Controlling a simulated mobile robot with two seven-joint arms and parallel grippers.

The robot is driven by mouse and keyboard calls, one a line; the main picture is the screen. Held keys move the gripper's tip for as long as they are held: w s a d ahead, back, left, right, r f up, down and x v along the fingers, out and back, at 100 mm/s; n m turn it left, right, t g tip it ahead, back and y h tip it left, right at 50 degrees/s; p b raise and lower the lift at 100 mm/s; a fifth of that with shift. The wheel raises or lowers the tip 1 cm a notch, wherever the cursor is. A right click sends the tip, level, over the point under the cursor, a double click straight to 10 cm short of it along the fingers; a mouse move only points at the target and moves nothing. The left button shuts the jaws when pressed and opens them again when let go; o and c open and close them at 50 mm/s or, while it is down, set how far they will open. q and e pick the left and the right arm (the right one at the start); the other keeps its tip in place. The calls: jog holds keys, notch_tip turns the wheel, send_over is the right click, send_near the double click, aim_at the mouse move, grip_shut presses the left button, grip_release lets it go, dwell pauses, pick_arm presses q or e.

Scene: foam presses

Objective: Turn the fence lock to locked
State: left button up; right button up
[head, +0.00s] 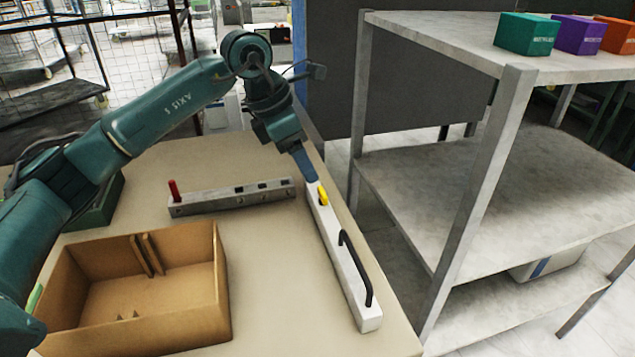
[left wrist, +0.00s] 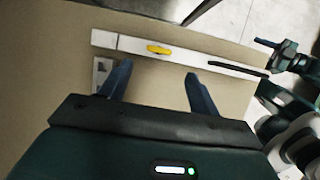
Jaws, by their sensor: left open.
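The fence lock is a yellow knob (head: 323,195) on a long white bar (head: 340,262) at the table's right edge. In the left wrist view the yellow knob (left wrist: 158,50) lies roughly along the length of the white bar (left wrist: 212,60). My left gripper (head: 311,179) is just behind the knob in the head view and partly covers the bar's far end. In the left wrist view its two fingers (left wrist: 158,80) are apart and empty, with the knob beyond their tips. What looks like my right gripper (left wrist: 267,44) shows at the right there, its jaws unclear.
A black handle (head: 356,268) is on the bar's near part. A grey metal strip (head: 232,200) with a red pin (head: 173,190) lies left of the bar. A cardboard box (head: 185,325) stands front left. A grey shelf (head: 425,190) stands right of the table.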

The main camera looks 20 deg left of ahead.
aim_at(321, 191)
pick_arm(q)
jog(key=x, duration=0.7)
jog(key=shift+w+d+f, duration=0.15)
jog(key=shift+w+f, duration=0.05)
jog(key=shift+f, duration=0.05)
jog(key=shift+c, duration=0.3)
jog(key=c, duration=0.9)
